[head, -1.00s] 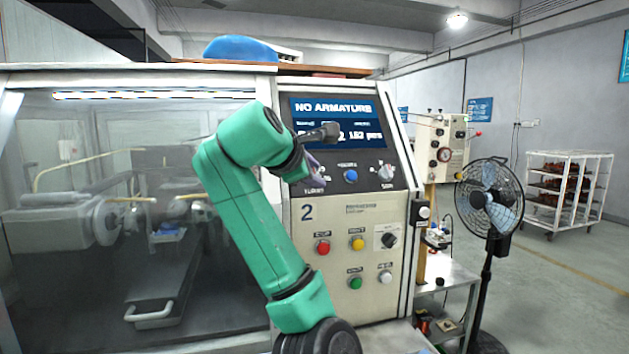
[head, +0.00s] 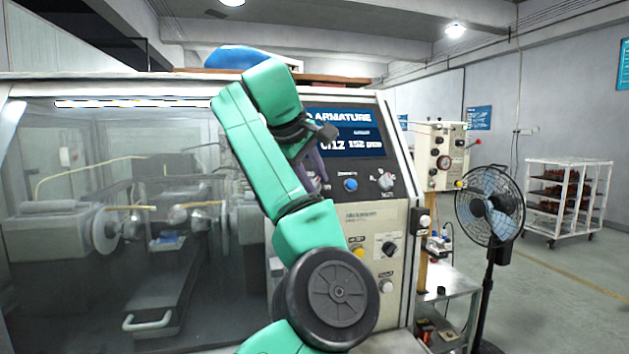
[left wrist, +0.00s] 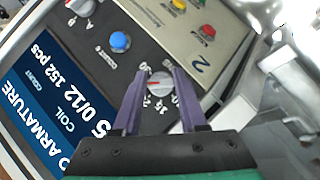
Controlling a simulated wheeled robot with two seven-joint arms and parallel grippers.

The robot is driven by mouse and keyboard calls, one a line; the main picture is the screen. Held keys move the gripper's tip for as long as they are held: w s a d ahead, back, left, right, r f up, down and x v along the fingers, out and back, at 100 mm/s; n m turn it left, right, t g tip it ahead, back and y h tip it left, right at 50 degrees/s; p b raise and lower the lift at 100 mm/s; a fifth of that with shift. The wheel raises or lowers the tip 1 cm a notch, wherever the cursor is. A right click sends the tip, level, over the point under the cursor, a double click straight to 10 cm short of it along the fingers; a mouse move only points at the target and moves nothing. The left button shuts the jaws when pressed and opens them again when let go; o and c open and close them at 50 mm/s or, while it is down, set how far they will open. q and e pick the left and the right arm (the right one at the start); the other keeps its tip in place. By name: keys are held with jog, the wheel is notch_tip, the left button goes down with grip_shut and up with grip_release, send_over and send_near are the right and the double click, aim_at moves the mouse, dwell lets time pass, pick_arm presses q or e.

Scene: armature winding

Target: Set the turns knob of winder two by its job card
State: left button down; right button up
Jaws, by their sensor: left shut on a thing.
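Winder two (head: 378,300) stands ahead, its sloped panel turned to me. The turns knob (left wrist: 160,84) is a round grey knob with a red mark and numbers around it, at the panel's lower left. My left gripper (left wrist: 158,74) is shut on it, one purple finger on each side. In the head view my left gripper (head: 316,172) covers most of the knob. The screen (head: 352,133) reads "armature", "0/12" and "152 pcs", partly hidden by my arm. I cannot make out a job card. My right gripper is not in view.
A blue button (head: 351,185) and a second grey knob (head: 386,181) sit right of the turns knob. Lower buttons are partly behind my arm. A black fan (head: 490,205) and a white rack (head: 568,195) stand to the right, with open floor between.

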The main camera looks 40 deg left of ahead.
pick_arm(q)
jog(key=shift+m+g, duration=0.4)
jog(key=shift+c, duration=2.2)
grip_release()
jog(key=shift+s+r, duration=0.2)
jog(key=shift+r, duration=0.15)
jog(key=v, duration=1.3)
jog(key=shift+s+r+p, duration=0.25)
jog(key=shift+s+p, duration=0.1)
jog(key=shift+s, duration=0.05)
jog(key=shift+w, duration=0.15)
